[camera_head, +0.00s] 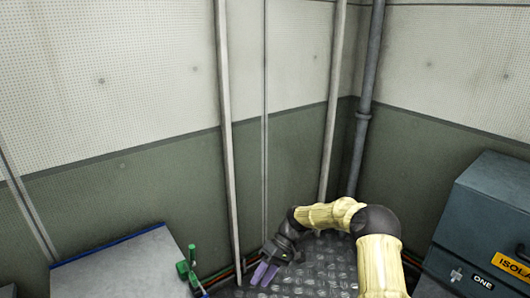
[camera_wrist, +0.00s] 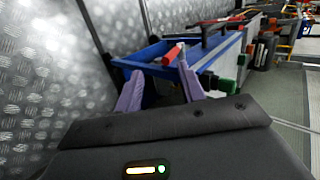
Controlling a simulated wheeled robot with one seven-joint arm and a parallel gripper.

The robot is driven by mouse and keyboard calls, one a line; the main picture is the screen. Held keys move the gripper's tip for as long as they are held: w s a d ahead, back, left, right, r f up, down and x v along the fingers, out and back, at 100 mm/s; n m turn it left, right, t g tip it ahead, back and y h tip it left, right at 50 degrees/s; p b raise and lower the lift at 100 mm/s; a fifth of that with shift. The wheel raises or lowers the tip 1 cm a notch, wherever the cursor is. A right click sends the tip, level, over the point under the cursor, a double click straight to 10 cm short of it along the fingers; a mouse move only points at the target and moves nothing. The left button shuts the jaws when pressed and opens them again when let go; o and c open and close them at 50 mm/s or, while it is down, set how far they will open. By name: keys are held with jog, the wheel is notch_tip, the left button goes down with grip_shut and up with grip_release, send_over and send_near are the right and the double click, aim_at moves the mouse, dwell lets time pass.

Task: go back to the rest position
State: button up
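My gripper (camera_head: 265,272) is low in the middle of the head view, at the end of my arm, which comes in from the right in a pale yellow sleeve. Its two purple fingers point down and to the left. In the wrist view my gripper (camera_wrist: 160,90) shows its two purple fingers spread apart, with nothing held between them. Beyond the fingers is a blue-edged tray or bench top (camera_wrist: 150,54), apart from the fingers as far as I can tell. A red cylindrical object (camera_wrist: 172,55) lies at that blue edge.
A grey bench with a blue edge (camera_head: 125,262) stands at lower left, with a green-handled fitting (camera_head: 187,262) beside it. A dark blue-grey cabinet (camera_head: 490,215) stands at right. A vertical pipe (camera_head: 365,110) runs up the corner. Metal tread plate (camera_head: 320,270) lies around my gripper.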

jog(key=s+d+r+m+t+h, duration=0.35)
jog(key=s+d+r+t, duration=0.2)
jog(key=s+d, duration=0.35)
jog(key=s+d+r+m+t+h, duration=0.4)
jog(key=s+d+r, duration=0.3)
jog(key=s, duration=0.5)
notch_tip(320, 180, up, 27)
jog(key=p, duration=2.7)
jog(key=shift+w+f+y, duration=0.15)
jog(key=shift+w+y, duration=0.2)
jog(key=shift+f+m, duration=0.1)
jog(key=shift+m, duration=0.15)
jog(key=shift+a, duration=0.1)
